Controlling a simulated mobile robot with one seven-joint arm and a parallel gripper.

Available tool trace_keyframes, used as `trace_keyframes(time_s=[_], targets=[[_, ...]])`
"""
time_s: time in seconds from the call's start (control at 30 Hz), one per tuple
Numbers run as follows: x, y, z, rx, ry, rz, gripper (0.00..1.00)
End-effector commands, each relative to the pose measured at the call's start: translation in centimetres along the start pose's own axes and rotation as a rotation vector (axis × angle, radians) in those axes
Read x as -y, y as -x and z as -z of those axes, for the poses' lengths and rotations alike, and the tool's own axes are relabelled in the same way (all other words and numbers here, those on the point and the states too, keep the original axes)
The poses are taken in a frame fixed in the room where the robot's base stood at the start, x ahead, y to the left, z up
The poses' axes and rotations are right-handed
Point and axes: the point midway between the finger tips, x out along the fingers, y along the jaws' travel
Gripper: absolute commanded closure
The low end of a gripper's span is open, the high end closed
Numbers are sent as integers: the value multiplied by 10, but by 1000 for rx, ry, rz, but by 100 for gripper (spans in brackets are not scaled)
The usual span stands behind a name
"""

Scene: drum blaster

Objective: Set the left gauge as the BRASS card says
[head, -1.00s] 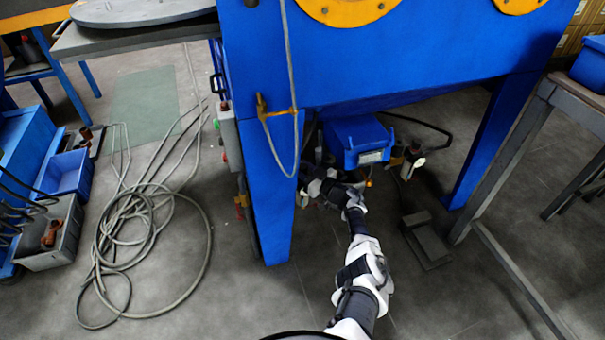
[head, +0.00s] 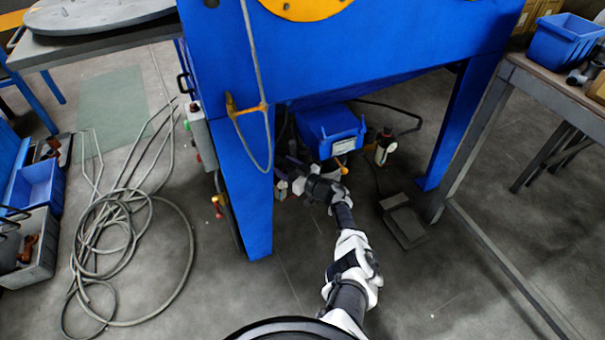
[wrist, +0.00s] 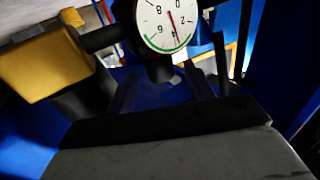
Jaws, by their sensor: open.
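A white round gauge (wrist: 166,22) with numbers, a green arc and a thin red needle fills the top middle of the wrist view. Its needle lies along the side near the 2 and 4; I cannot read it exactly. A dark knob-like part (wrist: 158,70) sits just below the dial. My gripper (wrist: 163,92) is open, with its dark fingers on either side below that part and nothing clearly between them. In the head view my gripper (head: 292,168) is under the blue machine, by a small white gauge (head: 281,189). Another gauge (head: 381,153) is to the right. No BRASS card is legible.
The machine's blue leg (head: 245,195) stands close left of my arm. A yellow block (wrist: 45,65) is left in the wrist view. A grey pedal (head: 404,222) and coiled hose (head: 130,250) lie on the floor.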

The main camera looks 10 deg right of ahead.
Motion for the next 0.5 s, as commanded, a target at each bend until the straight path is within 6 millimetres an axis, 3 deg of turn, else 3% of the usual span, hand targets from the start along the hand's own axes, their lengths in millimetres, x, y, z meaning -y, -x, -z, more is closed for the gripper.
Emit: trace_keyframes(time_s=[0.3,0.5], targets=[[-1,74,4,-1,-2,-4,47],[0,98,2,-1,-1,0,47]])
